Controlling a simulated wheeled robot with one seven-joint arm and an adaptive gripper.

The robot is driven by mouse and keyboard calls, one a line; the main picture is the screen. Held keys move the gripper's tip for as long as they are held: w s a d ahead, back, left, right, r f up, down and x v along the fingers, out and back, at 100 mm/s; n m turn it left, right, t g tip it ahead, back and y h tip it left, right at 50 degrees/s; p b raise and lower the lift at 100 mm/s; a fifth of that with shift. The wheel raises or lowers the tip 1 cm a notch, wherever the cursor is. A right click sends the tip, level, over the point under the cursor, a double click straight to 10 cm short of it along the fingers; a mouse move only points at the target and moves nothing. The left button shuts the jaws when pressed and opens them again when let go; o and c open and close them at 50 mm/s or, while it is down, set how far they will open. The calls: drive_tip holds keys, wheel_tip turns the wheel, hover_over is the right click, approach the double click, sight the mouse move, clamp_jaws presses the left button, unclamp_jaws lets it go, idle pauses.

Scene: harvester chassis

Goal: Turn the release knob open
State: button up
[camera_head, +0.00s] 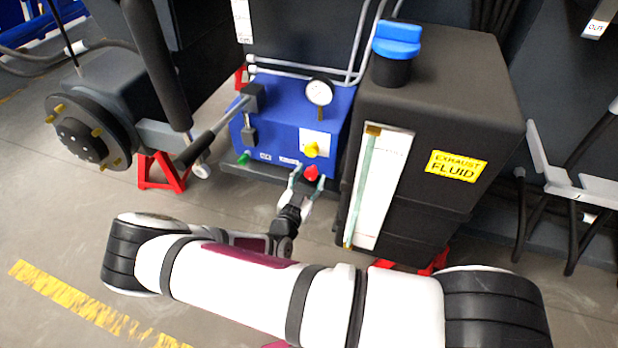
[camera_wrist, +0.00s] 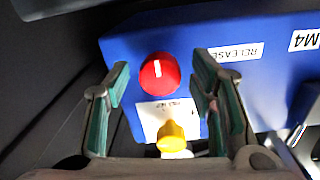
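The red release knob (camera_head: 311,172) is on the front of the blue pump box (camera_head: 275,115), low at its right end. In the wrist view the red knob (camera_wrist: 160,73) shows a white mark on its face, beside a label reading RELEASE (camera_wrist: 236,53). My gripper (camera_head: 307,178) is at the front of the box. In the wrist view my gripper (camera_wrist: 163,90) is open, with one green-padded finger on each side of the red knob. The fingers look apart from it. The knob's exact depth between the fingertips is hard to tell.
A yellow knob (camera_head: 311,149) is close to the red one. A gauge (camera_head: 319,92) and a lever (camera_head: 215,130) are on the box. The black exhaust fluid tank (camera_head: 440,110) stands close on the right. Open floor (camera_head: 60,220) lies at the left.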

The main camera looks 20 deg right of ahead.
drive_tip(key=v, duration=1.2)
drive_tip(key=shift+a, duration=0.1)
idle(0.4)
